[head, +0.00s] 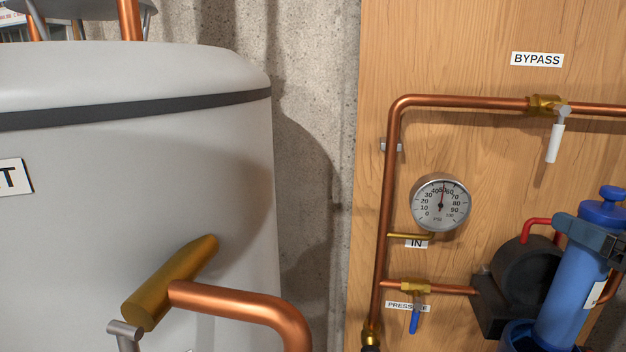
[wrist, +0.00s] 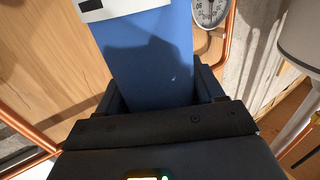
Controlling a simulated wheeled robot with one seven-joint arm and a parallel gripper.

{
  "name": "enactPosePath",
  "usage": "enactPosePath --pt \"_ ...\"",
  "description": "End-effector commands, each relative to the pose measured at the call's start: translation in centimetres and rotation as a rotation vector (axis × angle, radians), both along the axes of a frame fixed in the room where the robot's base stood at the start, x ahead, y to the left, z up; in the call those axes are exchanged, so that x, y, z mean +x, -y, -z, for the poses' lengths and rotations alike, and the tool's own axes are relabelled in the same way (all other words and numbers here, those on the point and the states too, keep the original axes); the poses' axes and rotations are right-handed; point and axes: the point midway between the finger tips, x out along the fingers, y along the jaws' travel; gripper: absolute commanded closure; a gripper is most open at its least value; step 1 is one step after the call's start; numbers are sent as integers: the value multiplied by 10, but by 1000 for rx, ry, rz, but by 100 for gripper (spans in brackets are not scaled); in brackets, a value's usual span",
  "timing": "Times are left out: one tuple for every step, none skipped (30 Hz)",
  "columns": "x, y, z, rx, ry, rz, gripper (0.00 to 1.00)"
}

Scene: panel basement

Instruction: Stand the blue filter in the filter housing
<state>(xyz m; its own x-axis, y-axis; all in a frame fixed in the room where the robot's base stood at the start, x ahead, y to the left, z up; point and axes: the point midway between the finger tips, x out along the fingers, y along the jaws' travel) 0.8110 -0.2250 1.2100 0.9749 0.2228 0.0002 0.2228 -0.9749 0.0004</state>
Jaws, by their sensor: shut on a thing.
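The blue filter (head: 572,295) is at the right edge of the head view, a long blue cylinder with a knobbed top and a white label, tilted with its top to the right. My gripper (head: 592,238) is shut around its upper part. In the wrist view the filter (wrist: 150,62) fills the space between the dark jaws of my gripper (wrist: 160,105). The filter housing (head: 516,336) shows as a blue rim at the bottom of the head view, behind and left of the filter's lower part. The filter's lower end is out of frame, so I cannot tell whether it is inside the housing.
A black round pump (head: 522,275) with a red pipe stands behind the filter. Copper pipes (head: 389,190), a pressure gauge (head: 440,203) and a bypass valve (head: 555,140) are on the wooden panel (head: 470,60). A large grey tank (head: 130,150) fills the left.

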Motion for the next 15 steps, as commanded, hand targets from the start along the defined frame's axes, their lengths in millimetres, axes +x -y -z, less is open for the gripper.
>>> enactPosePath --pt "0 0 8 1 0 0 96" --pt "0 0 12 1 0 0 96" --pt "0 0 16 1 0 0 96" --pt "0 0 20 1 0 0 96" --pt "0 0 23 1 0 0 96" --pt "0 -1 28 1 0 -1 96" --pt "0 -1 31 1 1 -1 96" --pt "0 -1 34 1 1 -1 96" --pt "0 -1 38 0 1 -1 96" --pt "0 -1 41 0 2 -1 96" --pt "0 0 43 0 2 0 96" --pt "0 0 45 1 2 0 96" --pt "0 0 46 1 2 0 96" --pt "0 0 47 1 2 0 96" --pt "0 0 48 1 2 0 96"
